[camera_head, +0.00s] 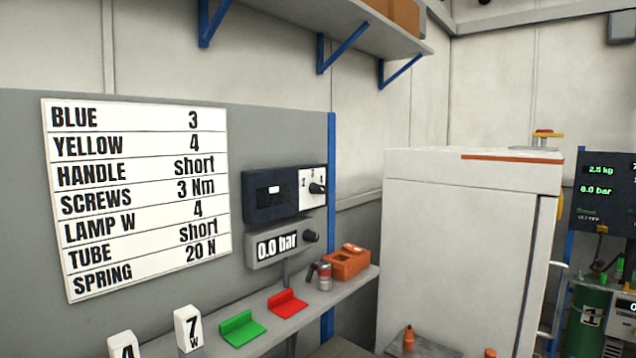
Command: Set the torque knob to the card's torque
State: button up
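The white card (136,197) hangs on the grey panel at the left; its SCREWS row reads 3 Nm. Right of it, a dark blue box (262,205) has a white dial plate (307,183) with small marks too small to read. A black knob (318,188) sits on this plate, its pointer direction unclear. Below, a grey box shows 0.0 bar on its display (277,244) and has a second black knob (310,236). No torque label is readable on either knob. My gripper is not in view.
A ledge below holds a green bracket (243,330), a red bracket (288,305), a small can (325,277), an orange box (348,263) and a white block marked 7 W (187,330). A blue post (331,150) and large white cabinet (457,265) stand to the right.

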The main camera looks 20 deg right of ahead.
aim_at(314, 188)
jog(key=i+l+u, duration=0.4)
jog(key=l, duration=0.5)
jog(key=i+l+u, duration=0.1)
jog(key=l+u, duration=0.3)
jog(key=l, duration=0.55)
jog(key=l+u, duration=0.4)
jog(key=l, duration=0.55)
